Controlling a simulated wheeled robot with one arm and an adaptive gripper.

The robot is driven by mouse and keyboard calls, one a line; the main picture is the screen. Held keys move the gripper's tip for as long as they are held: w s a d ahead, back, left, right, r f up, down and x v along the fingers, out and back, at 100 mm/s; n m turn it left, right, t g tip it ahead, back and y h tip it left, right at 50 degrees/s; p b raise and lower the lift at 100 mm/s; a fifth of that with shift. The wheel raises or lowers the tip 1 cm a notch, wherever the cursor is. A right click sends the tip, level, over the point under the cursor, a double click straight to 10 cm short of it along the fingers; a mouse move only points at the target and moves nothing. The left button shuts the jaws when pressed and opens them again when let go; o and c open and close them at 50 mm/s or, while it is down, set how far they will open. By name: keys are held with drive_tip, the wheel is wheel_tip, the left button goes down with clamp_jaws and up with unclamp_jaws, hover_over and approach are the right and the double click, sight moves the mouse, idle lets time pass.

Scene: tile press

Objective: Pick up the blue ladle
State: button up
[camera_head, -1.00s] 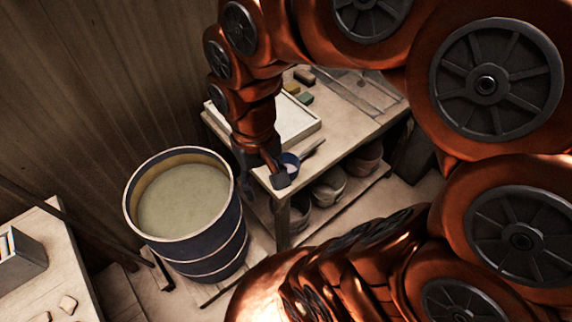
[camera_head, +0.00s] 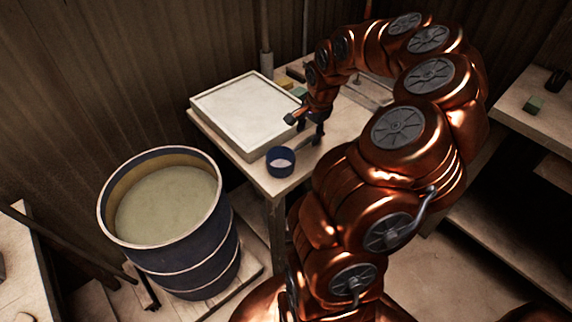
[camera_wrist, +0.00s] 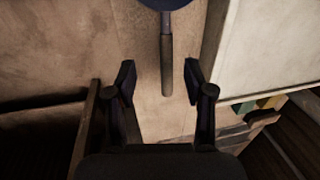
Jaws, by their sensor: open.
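The blue ladle (camera_head: 281,162) rests on the table near its front corner, its round bowl facing up. In the wrist view the dark handle (camera_wrist: 166,62) runs from the blue bowl (camera_wrist: 166,4), cut off at the top edge, down toward my gripper (camera_wrist: 159,82). The handle's end lies between the two open fingertips in the picture, with bare space on both sides. In the head view my gripper (camera_head: 304,129) is at the handle side of the bowl, pointing down. The handle is partly hidden there, and I cannot tell the gripper's height above it.
A white shallow tray (camera_head: 238,106) stands on the table (camera_head: 262,183) close beside the ladle. Small coloured blocks (camera_head: 285,83) lie behind it. A large barrel of pale liquid (camera_head: 170,247) stands in front at left. Another shelf (camera_head: 520,110) is at right.

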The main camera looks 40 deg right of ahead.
sight(301, 143)
drive_tip(key=shift+w+a+f, duration=0.1)
drive_tip(key=shift+w+f, duration=0.05)
drive_tip(key=shift+f, duration=0.6)
drive_tip(key=shift+w+a+f+p, duration=0.1)
drive_tip(key=shift+w+f+p, duration=0.25)
drive_tip(key=shift+f, duration=0.3)
drive_tip(key=shift+w+a+f+p, duration=0.1)
drive_tip(key=shift+w+f+p, duration=0.15)
drive_tip(key=shift+f, duration=0.45)
drive_tip(key=shift+w+a+f+p, duration=0.1)
drive_tip(key=shift+w+f+p, duration=0.25)
drive_tip(key=shift+f, duration=1.05)
clamp_jaws()
